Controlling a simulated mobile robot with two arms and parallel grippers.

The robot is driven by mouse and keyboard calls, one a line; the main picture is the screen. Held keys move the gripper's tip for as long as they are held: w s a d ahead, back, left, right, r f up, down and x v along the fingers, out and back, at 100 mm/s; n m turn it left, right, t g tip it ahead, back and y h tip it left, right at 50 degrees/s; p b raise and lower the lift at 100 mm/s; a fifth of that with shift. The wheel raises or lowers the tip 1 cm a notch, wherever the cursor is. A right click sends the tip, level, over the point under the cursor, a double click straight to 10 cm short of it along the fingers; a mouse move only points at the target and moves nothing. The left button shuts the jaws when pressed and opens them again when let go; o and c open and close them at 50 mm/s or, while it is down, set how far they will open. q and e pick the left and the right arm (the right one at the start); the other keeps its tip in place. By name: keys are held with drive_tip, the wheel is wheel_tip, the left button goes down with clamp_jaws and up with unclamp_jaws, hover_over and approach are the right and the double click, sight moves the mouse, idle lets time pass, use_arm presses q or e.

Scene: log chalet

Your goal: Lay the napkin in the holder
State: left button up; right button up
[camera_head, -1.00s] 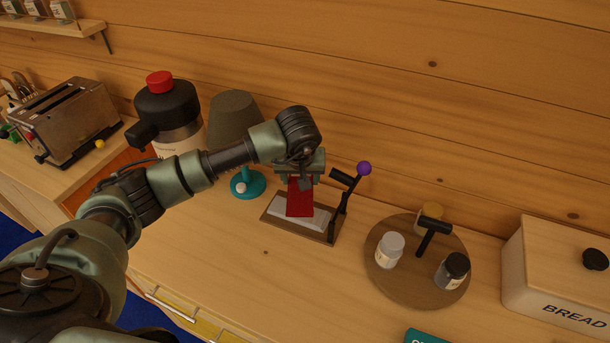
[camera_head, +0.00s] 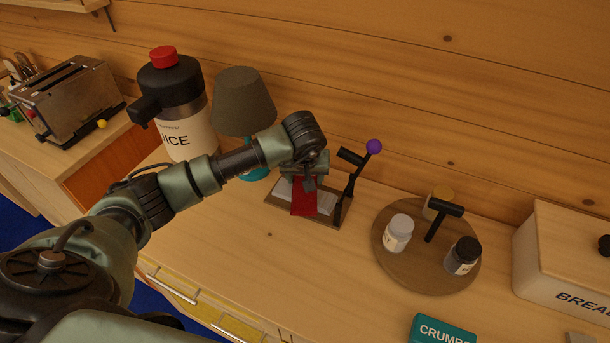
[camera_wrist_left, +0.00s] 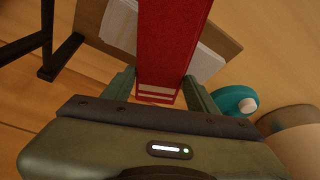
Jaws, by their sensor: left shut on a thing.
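The red napkin (camera_head: 304,197) hangs from my left gripper (camera_head: 305,178), which is shut on it. The wrist view also shows the red napkin (camera_wrist_left: 168,45) between the fingers of the left gripper (camera_wrist_left: 158,88). The holder (camera_head: 330,220) is a flat brown base with a dark upright arm (camera_head: 354,186) tipped by a purple ball. White napkins (camera_head: 325,203) lie on its base. The red napkin is over the white stack; I cannot tell whether it touches it. My right gripper is not in view.
A grey-shaded lamp (camera_head: 244,103) and a juice jug (camera_head: 178,112) stand left of the holder. A round wooden tray (camera_head: 422,278) with jars is to the right, then a bread box (camera_head: 560,255). The counter in front of the holder is clear.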

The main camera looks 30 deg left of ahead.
use_arm(q)
drive_tip(key=shift+f+b, duration=0.55)
drive_tip(key=shift+f, duration=0.05)
drive_tip(key=o, duration=1.5)
drive_tip(key=shift+o, duration=0.2)
drive_tip(key=shift+r, duration=0.1)
